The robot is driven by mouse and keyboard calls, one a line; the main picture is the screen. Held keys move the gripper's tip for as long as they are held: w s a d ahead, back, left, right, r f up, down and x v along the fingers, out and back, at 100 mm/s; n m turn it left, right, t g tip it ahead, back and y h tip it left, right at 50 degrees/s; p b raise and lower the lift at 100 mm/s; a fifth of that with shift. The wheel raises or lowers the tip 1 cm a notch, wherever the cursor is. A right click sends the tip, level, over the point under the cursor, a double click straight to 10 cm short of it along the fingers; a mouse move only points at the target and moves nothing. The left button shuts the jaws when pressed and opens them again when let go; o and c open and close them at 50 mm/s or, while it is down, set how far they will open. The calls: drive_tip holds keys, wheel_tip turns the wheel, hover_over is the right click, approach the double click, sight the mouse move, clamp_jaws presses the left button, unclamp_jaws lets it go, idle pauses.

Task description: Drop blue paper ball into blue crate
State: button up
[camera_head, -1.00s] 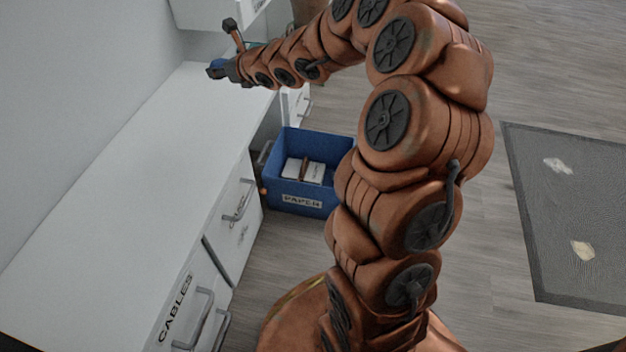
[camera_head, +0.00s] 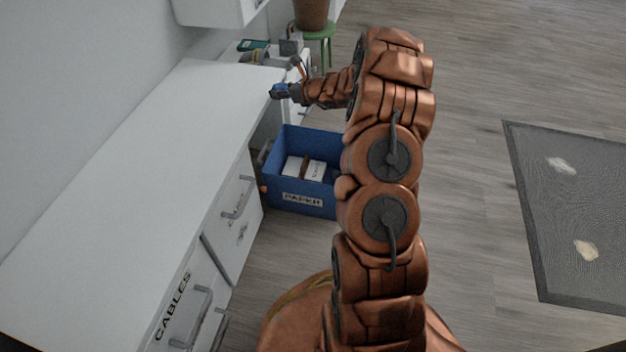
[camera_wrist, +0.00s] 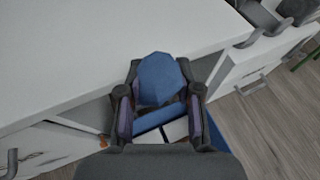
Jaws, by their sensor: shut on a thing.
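The blue paper ball (camera_wrist: 158,78) is held between the fingers of my gripper (camera_wrist: 158,100) in the wrist view. In the head view my gripper (camera_head: 286,90) is small, near the far right edge of the white desk, with a bit of blue at its tip. The blue crate (camera_head: 302,207), labelled PAPER, stands on the floor against the desk, with white paper items and a brown piece inside. My arm covers its right side. In the wrist view a blue part of the crate (camera_wrist: 228,138) shows below the gripper, partly hidden by it.
The white desk top (camera_head: 120,150) is bare. Drawers with handles (camera_head: 238,200) face the crate. Small items (camera_head: 262,52) lie on a farther white surface, with a green stool (camera_head: 322,34) and brown pot (camera_head: 311,12) behind. A grey mat (camera_head: 560,220) lies on the right.

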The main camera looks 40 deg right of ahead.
drive_tip(key=s+d+f+b, duration=0.2)
drive_tip(key=s+d+f, duration=0.2)
drive_tip(key=f, duration=0.8)
drive_tip(key=s+d+f+n+y+b, duration=0.1)
drive_tip(key=s+d+f, duration=0.3)
drive_tip(key=f, duration=0.8)
drive_tip(key=shift+d+y+b, duration=0.2)
drive_tip(key=shift+y+b, duration=0.1)
drive_tip(key=shift+b, duration=0.1)
drive_tip(key=o, duration=0.9)
drive_tip(key=shift+s+r, duration=0.1)
drive_tip(key=v, duration=1.2)
drive_tip(key=shift+r, duration=0.2)
